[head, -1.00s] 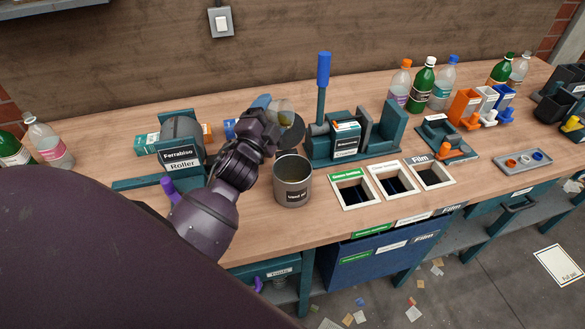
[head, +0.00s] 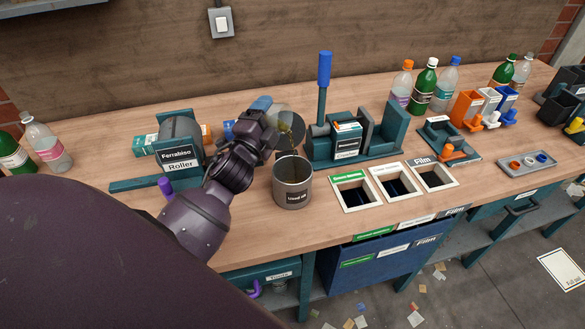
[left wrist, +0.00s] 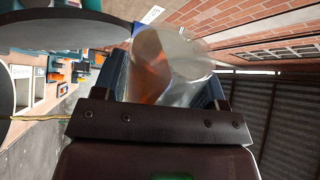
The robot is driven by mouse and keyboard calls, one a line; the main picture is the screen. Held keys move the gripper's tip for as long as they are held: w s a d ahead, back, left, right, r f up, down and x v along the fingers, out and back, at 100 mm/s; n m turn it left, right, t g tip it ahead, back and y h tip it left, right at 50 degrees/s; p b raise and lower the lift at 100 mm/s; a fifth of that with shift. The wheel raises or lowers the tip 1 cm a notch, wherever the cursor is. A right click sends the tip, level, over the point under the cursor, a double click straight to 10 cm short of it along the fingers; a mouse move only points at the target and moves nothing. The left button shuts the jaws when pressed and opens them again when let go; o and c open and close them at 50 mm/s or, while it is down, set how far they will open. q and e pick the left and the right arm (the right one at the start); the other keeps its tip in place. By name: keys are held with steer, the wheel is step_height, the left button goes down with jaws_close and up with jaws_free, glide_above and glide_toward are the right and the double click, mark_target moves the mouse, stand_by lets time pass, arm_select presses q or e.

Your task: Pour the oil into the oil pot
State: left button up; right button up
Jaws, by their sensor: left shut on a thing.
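The oil pot (head: 293,188), a grey metal can labelled "Used oil", stands upright and open on the bench in the head view. My left gripper (head: 270,127) is above and behind it, shut on a clear container (head: 290,120) with yellowish oil inside. The container is strongly tilted, with its wide end over the pot's rear rim. A thin yellowish streak shows below it toward the pot. In the left wrist view the clear container (left wrist: 170,65) sits between the blue fingers of the left gripper (left wrist: 165,88). My right gripper is not in view.
A teal press (head: 345,145) with a blue-handled lever stands just right of the pot. A roller stand (head: 180,158) is to the left. Labelled bin openings (head: 393,184) lie right of the pot. Bottles (head: 425,88) stand at the back right.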

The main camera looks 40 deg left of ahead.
arm_select(q)
steer(key=shift+f, duration=0.1)
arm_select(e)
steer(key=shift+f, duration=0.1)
arm_select(q)
steer(key=shift+r+m, duration=0.2)
steer(key=shift+m, duration=0.5)
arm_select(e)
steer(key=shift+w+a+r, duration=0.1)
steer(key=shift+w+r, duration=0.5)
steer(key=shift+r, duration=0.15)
arm_select(q)
steer(key=shift+r+h+p, duration=0.1)
steer(key=shift+h+p, duration=0.25)
steer(key=shift+h, duration=0.05)
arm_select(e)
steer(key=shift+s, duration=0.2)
arm_select(q)
steer(key=shift+d+m, duration=0.1)
steer(key=shift+m, duration=0.3)
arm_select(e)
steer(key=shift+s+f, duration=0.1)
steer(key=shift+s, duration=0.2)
arm_select(q)
steer(key=shift+r, duration=0.1)
steer(key=shift+m, duration=0.3)
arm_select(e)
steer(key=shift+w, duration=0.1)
